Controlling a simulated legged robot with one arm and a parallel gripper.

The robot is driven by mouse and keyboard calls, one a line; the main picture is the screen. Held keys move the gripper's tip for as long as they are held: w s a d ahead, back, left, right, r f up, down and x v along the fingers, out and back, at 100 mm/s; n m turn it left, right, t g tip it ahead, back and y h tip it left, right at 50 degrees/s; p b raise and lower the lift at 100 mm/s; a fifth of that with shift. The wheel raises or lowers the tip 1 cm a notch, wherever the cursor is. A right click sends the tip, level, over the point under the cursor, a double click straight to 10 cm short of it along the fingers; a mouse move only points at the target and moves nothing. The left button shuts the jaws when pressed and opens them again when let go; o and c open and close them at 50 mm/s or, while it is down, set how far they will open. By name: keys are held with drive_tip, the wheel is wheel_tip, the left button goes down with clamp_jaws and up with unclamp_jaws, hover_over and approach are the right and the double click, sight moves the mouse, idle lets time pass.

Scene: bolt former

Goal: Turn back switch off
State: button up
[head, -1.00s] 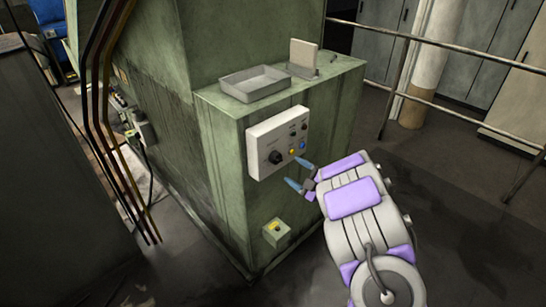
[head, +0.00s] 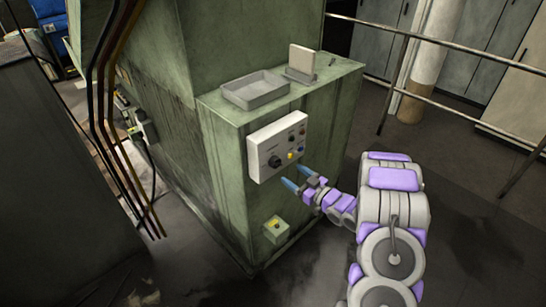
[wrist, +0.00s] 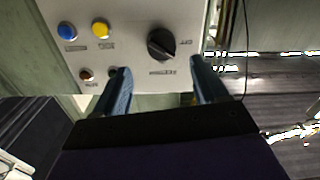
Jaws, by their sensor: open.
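A white control panel (head: 278,146) is mounted on the green machine cabinet. It carries a black rotary switch (head: 274,161), which also shows in the wrist view (wrist: 161,44), with small lettering around it that I cannot read for sure. My gripper (head: 299,178) is just in front of the panel's lower edge, below and right of the switch. In the wrist view my two blue fingers (wrist: 157,85) are spread apart and empty, with the switch beyond the gap between them. I cannot tell from these frames how far the fingertips are from the panel.
Blue (wrist: 67,30) and yellow (wrist: 101,28) buttons sit beside the switch, with smaller dark ones near the left finger. A grey tray (head: 256,96) lies on top. A railing (head: 430,96) stands at right.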

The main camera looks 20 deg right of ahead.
sight(279, 165)
drive_tip(key=p+x, duration=0.1)
drive_tip(key=x, duration=0.7)
drive_tip(key=shift+a, duration=0.25)
drive_tip(key=m+p, duration=0.1)
drive_tip(key=p, duration=0.2)
drive_tip(key=shift+w+d+r+m, duration=0.1)
drive_tip(key=shift+r+m, duration=0.1)
drive_tip(key=shift+m, duration=0.2)
drive_tip(key=shift+m+p, duration=0.55)
drive_tip(key=shift+m, duration=0.05)
drive_tip(key=m+p, duration=0.2)
drive_tip(key=p, duration=0.1)
drive_tip(key=shift+d+f+m, duration=0.1)
drive_tip(key=shift+m, duration=0.3)
drive_tip(key=shift+f+m+p, duration=0.15)
drive_tip(key=shift+m+p, duration=0.65)
drive_tip(key=shift+m, duration=0.1)
